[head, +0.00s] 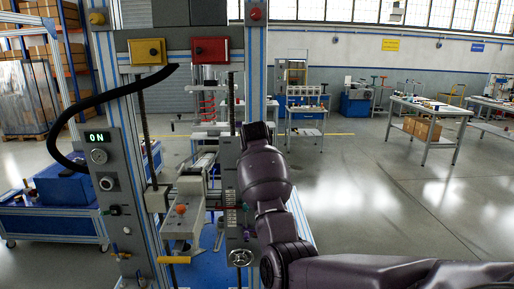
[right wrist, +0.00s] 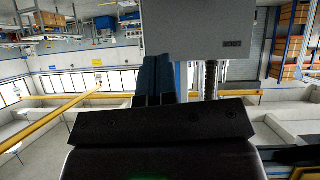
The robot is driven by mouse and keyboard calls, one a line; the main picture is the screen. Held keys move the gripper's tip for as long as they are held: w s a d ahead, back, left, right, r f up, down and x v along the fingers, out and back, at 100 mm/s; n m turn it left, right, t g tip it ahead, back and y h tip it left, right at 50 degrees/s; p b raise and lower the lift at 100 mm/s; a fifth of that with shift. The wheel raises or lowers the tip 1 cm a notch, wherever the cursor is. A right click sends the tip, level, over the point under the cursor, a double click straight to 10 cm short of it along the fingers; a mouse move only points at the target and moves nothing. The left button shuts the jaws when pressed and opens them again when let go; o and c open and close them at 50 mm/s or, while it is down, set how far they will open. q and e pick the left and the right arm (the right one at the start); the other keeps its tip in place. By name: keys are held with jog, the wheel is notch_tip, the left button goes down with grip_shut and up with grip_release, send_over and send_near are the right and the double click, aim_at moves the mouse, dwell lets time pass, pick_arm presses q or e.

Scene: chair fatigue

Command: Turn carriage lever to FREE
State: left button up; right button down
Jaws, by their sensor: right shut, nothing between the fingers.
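The chair test machine (head: 118,190) stands at the left in the head view, with a lit "ON" display (head: 97,136). I cannot tell for sure which part is the carriage lever. An orange knob (head: 181,209) sits on the carriage block (head: 182,232), with a yellow handle (head: 174,260) below it. My right arm reaches in from the right and covers part of the machine's right post. In the right wrist view my right gripper (right wrist: 157,64) is shut and empty, its fingertips close to a grey box (right wrist: 205,30) with a small unreadable label. My left gripper is not in view.
A yellow box (head: 147,52) and a red box (head: 210,50) hang on the upper beam. A black hose (head: 75,125) loops at the left. A handwheel (head: 241,257) sits low on the right post. The floor to the right is open, with worktables (head: 430,106) beyond.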

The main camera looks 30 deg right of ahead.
jog(key=v, duration=0.3)
jog(key=shift+s+r, duration=0.15)
jog(key=shift+s, duration=0.15)
dwell(0.4)
